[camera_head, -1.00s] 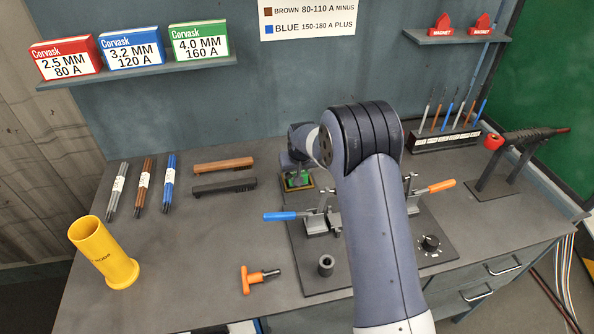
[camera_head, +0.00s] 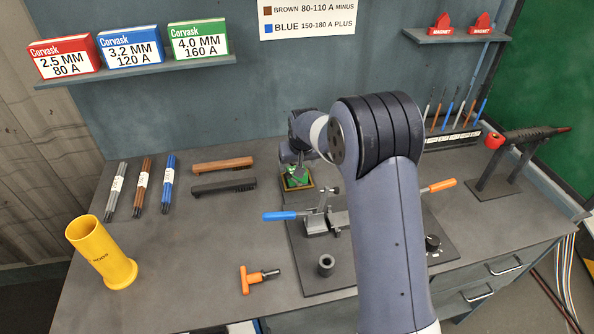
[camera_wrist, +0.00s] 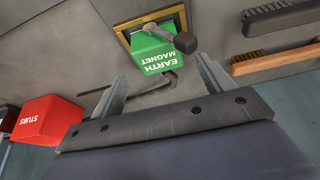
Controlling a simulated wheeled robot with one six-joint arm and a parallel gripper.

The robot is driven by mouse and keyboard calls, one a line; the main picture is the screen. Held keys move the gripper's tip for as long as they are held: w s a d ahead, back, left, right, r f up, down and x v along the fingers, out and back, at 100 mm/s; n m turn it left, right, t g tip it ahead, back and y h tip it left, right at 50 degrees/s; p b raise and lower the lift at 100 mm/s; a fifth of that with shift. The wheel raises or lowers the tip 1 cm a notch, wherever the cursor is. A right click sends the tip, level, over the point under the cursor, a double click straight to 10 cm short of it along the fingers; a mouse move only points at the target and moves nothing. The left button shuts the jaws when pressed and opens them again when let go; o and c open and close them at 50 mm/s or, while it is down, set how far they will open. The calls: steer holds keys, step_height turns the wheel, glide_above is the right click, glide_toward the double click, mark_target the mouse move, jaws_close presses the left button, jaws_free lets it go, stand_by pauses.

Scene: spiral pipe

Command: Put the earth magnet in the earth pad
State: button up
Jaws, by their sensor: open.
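The green earth magnet (camera_wrist: 155,50), a block lettered EARTH MAGNET with a dark round-ended handle, is at the gold-rimmed earth pad (camera_wrist: 124,36) in the wrist view. The magnet overlaps the pad's inner area; I cannot tell how squarely it is seated. In the head view the magnet (camera_head: 297,180) shows green within the pad's rim (camera_head: 285,188), partly behind my gripper (camera_head: 298,172). My gripper also shows in the wrist view (camera_wrist: 163,84). Its two fingers are apart with nothing between them, just short of the magnet.
A red STUBS box (camera_wrist: 47,120) is in the wrist view. A brown brush (camera_head: 223,165) and a dark brush (camera_head: 223,185) lie left of the pad. A blue-handled clamp (camera_head: 318,222) stands in front. The table's front left has a yellow tube (camera_head: 102,255) and an orange-handled tool (camera_head: 258,278).

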steer(key=v, duration=0.7)
steer(key=shift+b, duration=0.35)
steer(key=shift+c, duration=0.2)
stand_by(0.4)
